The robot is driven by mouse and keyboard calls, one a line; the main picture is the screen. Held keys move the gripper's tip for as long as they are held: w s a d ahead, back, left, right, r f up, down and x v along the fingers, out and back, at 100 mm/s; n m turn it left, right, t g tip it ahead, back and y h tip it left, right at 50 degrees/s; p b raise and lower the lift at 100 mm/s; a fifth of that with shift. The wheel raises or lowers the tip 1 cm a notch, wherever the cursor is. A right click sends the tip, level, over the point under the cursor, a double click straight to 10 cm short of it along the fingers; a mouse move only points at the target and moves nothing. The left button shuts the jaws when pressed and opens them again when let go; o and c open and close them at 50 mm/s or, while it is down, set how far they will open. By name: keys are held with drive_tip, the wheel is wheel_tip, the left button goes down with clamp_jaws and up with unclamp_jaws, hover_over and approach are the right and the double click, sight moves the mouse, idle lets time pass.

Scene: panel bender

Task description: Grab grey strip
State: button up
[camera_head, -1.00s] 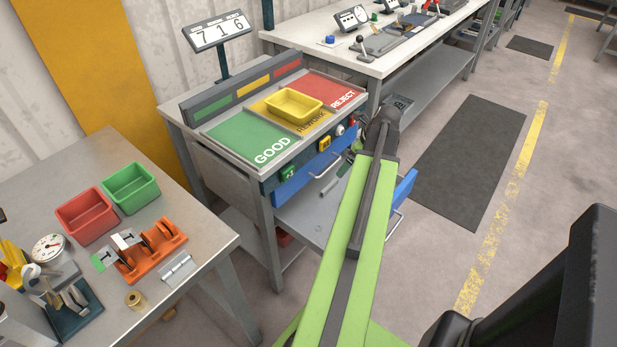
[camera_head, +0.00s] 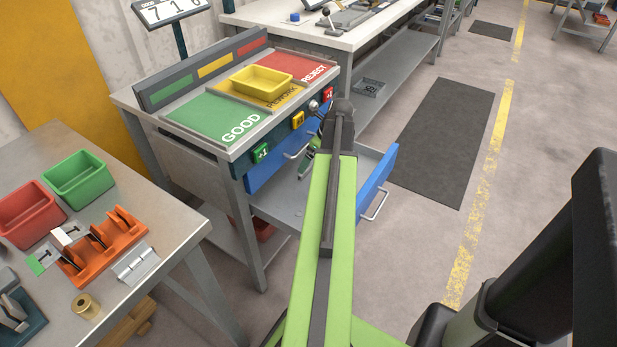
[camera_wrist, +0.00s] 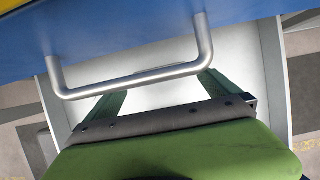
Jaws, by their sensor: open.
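My gripper (camera_wrist: 163,85) is open, its two dark green fingers spread apart in the wrist view with no object visible between them. The fingers are close to the metal handle (camera_wrist: 140,80) of a closed blue drawer (camera_wrist: 130,35). In the head view my gripper (camera_head: 309,165) is mostly hidden behind my arm, above the open lower drawer (camera_head: 280,203). I cannot pick out a grey strip with certainty now. Part of the open drawer's inside is hidden by my arm. The wrist view shows only a pale, bare-looking surface behind the fingers.
The open drawer's blue front (camera_head: 377,185) sticks out to the right of my arm. A yellow bin (camera_head: 262,82) stands on the bench above. On the left table (camera_head: 180,225) are red and green bins, an orange fixture (camera_head: 103,247) and a grey metal piece (camera_head: 137,263).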

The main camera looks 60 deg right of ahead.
sight(307, 170)
drive_tip(key=b+x, duration=0.4)
drive_tip(key=shift+s+f, duration=0.2)
drive_tip(key=shift+f, duration=0.25)
drive_tip(key=shift+w+f+b, duration=0.25)
drive_tip(key=shift+f+b, duration=0.05)
drive_tip(key=shift+b, duration=0.2)
drive_tip(key=shift+r, duration=0.15)
drive_tip(key=shift+c, duration=0.4)
drive_tip(key=c, duration=1)
